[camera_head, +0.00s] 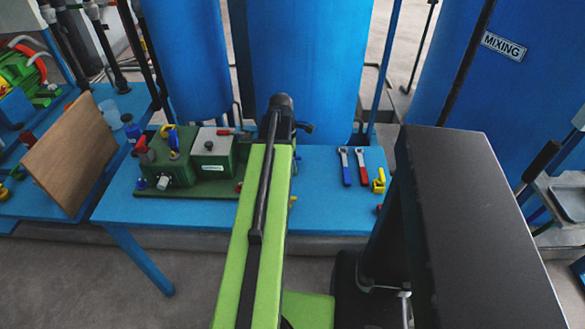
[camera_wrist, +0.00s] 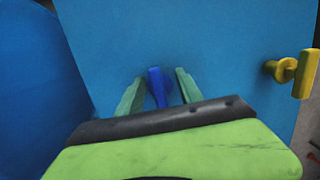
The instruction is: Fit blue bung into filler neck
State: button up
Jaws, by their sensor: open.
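In the wrist view, a blue piece with an upright, flat grip (camera_wrist: 156,86), apparently the blue bung, shows between the two green fingers of my gripper (camera_wrist: 158,88). The fingers are apart on either side of it, and I see no clear contact. Its lower part is hidden behind my gripper's body. In the head view my arm covers the fingertips and this piece. A green unit (camera_head: 215,180) with several fittings stands on the blue bench (camera_head: 330,210), left of my arm. I cannot tell which fitting is the filler neck.
A blue-handled tool (camera_head: 345,167) and a red-handled tool (camera_head: 362,167) lie right of my arm, near a yellow fitting (camera_head: 378,181). A yellow piece (camera_wrist: 298,72) is right of my gripper. Blue tanks (camera_head: 305,70) stand behind. A brown board (camera_head: 68,155) leans at left.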

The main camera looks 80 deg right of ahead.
jog(key=shift+r, duration=0.15)
grip_shut()
jog(key=shift+r+p, duration=0.55)
jog(key=shift+p, duration=0.05)
notch_tip(320, 180, up, 4)
jog(key=p, duration=0.4)
jog(key=s+a+r+p, duration=0.2)
jog(key=s+r+p, duration=0.4)
jog(key=s, duration=0.5)
jog(key=shift+s+a, duration=0.15)
jog(key=shift+a, duration=0.2)
